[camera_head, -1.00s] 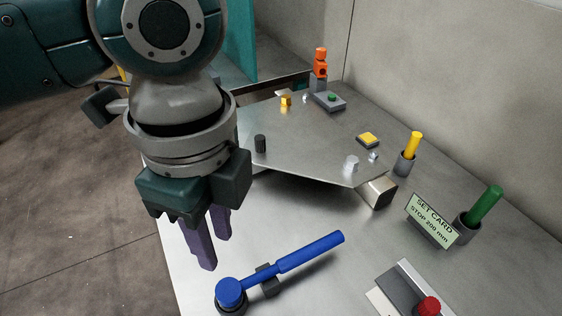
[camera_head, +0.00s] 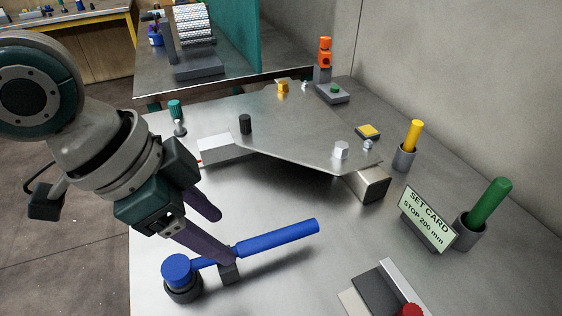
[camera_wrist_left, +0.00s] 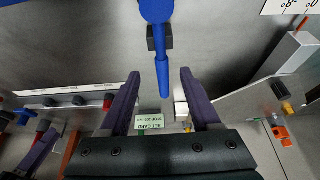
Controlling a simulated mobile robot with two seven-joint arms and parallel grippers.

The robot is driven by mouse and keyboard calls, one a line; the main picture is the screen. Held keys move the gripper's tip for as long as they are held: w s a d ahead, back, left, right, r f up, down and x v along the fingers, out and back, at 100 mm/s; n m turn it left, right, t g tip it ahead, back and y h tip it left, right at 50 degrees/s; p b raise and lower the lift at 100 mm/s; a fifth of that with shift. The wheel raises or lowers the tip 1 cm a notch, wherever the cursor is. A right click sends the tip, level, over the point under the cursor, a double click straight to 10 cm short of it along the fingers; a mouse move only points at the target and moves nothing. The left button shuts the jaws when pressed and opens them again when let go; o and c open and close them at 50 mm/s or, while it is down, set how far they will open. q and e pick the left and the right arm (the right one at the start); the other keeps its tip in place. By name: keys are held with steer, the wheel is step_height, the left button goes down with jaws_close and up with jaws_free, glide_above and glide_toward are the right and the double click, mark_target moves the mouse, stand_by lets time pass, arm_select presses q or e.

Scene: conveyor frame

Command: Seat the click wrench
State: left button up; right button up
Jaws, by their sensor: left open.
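The blue click wrench (camera_head: 275,240) lies at the front of the metal table. Its round head sits on a dark round base (camera_head: 183,291), and its handle crosses a small dark rest block (camera_head: 230,273). My left gripper (camera_head: 224,238) is open, its purple fingers pointing down toward the handle near the rest block. In the left wrist view the wrench (camera_wrist_left: 163,65) appears between and beyond the open fingertips (camera_wrist_left: 160,75); no contact is visible. A purple finger-like part (camera_wrist_left: 36,155) at that view's lower left may be my right gripper; its jaws cannot be made out.
A raised metal plate (camera_head: 290,125) with small knobs stands behind the wrench. A set card (camera_head: 427,217) reading "STOP 200 mm", green (camera_head: 488,202) and yellow (camera_head: 413,137) handles in cups, and a red-knobbed fixture (camera_head: 410,311) stand to the right. Bare table lies between.

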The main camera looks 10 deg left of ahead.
mark_target(235, 248)
arm_select(q)
steer(key=shift+x, duration=1.1)
steer(key=x, duration=0.1)
steer(key=b+x, duration=0.1)
steer(key=x, duration=0.1)
steer(key=b+x, duration=0.1)
steer(key=x, duration=0.1)
steer(key=shift+a+f, duration=0.25)
steer(key=shift+f, duration=0.05)
jaws_close()
